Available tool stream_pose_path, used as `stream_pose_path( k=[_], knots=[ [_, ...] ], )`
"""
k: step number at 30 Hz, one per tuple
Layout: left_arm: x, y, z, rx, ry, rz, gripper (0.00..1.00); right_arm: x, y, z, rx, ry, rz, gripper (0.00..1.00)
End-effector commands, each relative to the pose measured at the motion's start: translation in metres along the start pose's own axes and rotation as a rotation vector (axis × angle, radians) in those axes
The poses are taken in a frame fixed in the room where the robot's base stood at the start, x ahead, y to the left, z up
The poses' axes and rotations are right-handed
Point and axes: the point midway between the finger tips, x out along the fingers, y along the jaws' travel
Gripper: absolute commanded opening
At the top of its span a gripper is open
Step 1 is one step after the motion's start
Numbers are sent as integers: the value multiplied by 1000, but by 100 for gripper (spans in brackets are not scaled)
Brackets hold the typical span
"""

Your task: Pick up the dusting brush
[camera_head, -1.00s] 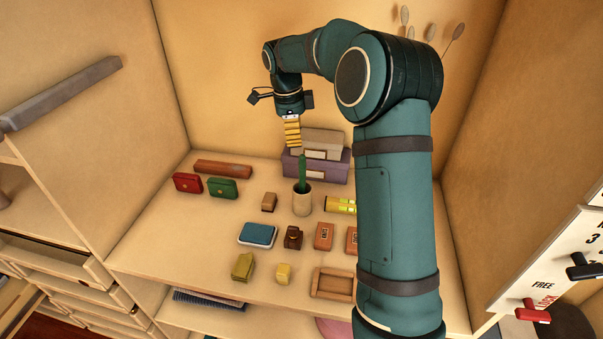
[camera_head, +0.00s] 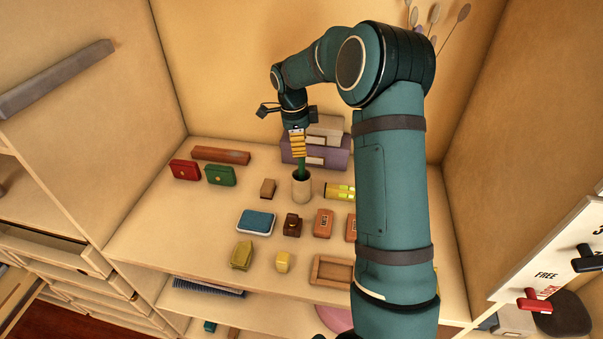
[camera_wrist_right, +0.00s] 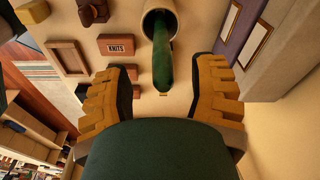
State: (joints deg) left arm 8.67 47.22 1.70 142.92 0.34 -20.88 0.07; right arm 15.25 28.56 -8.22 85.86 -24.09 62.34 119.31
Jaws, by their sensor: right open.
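A green handle, apparently that of the dusting brush (camera_head: 301,168), stands upright in a beige cup (camera_head: 302,189) on the shelf. Its lower end is hidden inside the cup. In the right wrist view the brush (camera_wrist_right: 162,58) rises from the cup (camera_wrist_right: 150,10) towards the gap between my yellow fingers. My right gripper (camera_head: 298,146) is pointing down directly above the cup, with its fingers at the top of the handle. In the wrist view my right gripper (camera_wrist_right: 162,80) is open, with a finger on each side. My left gripper is not in view.
Purple and beige boxes (camera_head: 322,152) stand close behind the cup. A yellow patterned item (camera_head: 340,191) lies right of it and a small brown block (camera_head: 268,188) left. Red and green cases (camera_head: 220,175), a blue tin (camera_head: 256,222) and a wooden tray (camera_head: 331,271) lie around.

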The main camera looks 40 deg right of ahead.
Motion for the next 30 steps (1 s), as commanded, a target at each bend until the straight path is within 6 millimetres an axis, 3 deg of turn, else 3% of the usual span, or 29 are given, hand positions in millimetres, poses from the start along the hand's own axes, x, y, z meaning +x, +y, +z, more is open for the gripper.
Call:
stream_pose_path(
  k=[7, 17, 20, 22, 23, 30],
  knots=[
    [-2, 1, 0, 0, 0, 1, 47, 35, -1, -2, -1, 1, 4, 58],
    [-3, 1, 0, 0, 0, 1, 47, 41, -1, -2, -1, 0, 0, 58],
    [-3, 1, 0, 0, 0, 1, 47, 41, -1, -2, -1, 0, 0, 29],
    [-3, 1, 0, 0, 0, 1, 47, 41, -1, -2, -1, 0, 0, 4],
    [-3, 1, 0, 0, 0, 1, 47, 41, -1, -2, -1, 0, 0, 0],
    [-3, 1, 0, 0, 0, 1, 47, 41, -1, -2, -1, 1, 1, 0]
  ],
)
